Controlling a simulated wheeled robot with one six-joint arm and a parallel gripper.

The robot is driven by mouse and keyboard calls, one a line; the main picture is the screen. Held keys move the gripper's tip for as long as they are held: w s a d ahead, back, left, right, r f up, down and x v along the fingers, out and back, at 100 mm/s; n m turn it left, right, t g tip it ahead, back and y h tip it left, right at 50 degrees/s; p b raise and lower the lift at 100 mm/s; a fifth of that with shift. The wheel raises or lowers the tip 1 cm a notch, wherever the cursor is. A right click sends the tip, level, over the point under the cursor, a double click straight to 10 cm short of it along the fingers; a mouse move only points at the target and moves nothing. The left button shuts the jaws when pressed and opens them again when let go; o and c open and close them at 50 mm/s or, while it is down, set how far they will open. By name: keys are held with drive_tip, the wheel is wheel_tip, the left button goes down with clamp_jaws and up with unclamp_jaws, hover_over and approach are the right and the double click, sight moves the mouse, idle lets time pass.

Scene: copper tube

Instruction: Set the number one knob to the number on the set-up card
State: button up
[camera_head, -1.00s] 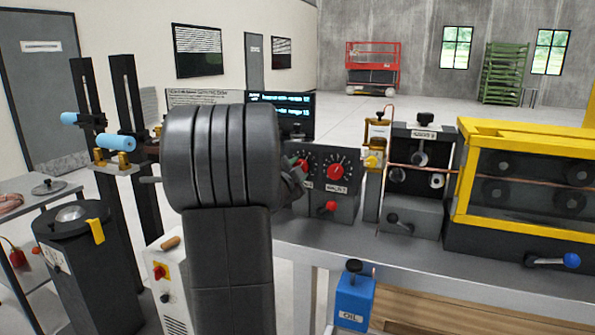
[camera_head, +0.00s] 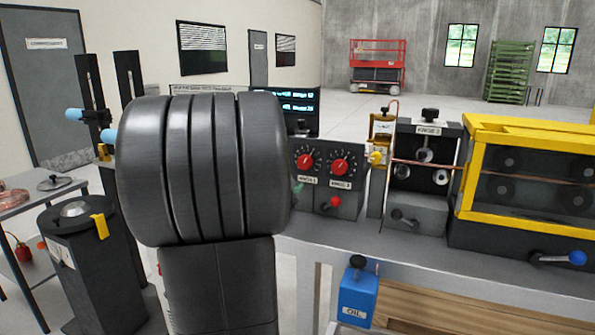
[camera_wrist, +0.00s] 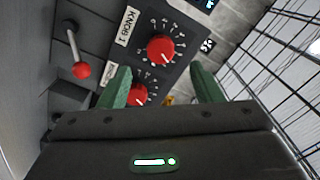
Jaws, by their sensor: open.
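The number one knob is a red dial knob (camera_head: 306,163) on a dark panel, above a label reading KNOB 1. It also shows in the wrist view (camera_wrist: 160,49), with a white pointer line and a scale around it. A second red knob (camera_head: 340,166) sits to its right; in the wrist view (camera_wrist: 137,95) it is partly behind a finger. My gripper (camera_wrist: 159,67) is open, its two green fingers apart and empty, facing the panel. Knob 1 appears just beyond the fingertips, not between them. In the head view my arm hides most of the gripper. I cannot identify the set-up card.
A lever with a red ball (camera_head: 334,201) sits below the knobs. A dark screen with cyan text (camera_head: 298,100) stands behind my arm. The copper tube (camera_head: 430,163) runs right into a yellow-framed guard (camera_head: 520,124). A blue oil can (camera_head: 357,297) hangs at the bench front.

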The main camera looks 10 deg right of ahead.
sight(302, 164)
drive_tip(key=v, duration=0.5)
drive_tip(key=shift+s+a, duration=0.1)
drive_tip(key=x, duration=1.3)
drive_tip(key=shift+w+d+p, duration=0.3)
drive_tip(key=shift+p, duration=0.05)
